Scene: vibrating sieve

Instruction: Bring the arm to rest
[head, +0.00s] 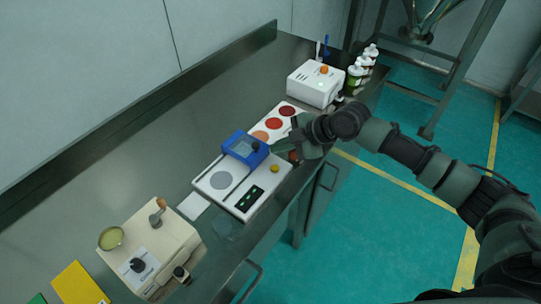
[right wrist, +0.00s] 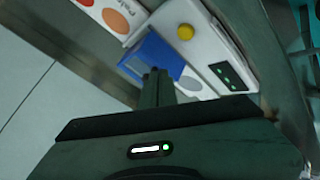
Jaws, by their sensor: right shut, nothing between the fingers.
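My right arm comes in from the right in the head view, with my right gripper (head: 291,153) beside the white device with the green display (head: 214,196), near the bench's front edge. In the right wrist view the two dark fingers of the right gripper (right wrist: 158,86) are together with nothing between them. My left gripper is not in view.
The metal bench (head: 130,165) holds a beige machine (head: 174,238) with a dark knob, a card with red and orange circles (head: 267,135), a white box with an orange knob (head: 304,86) and several bottles (head: 356,72). Open green floor (head: 370,220) lies right of the bench.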

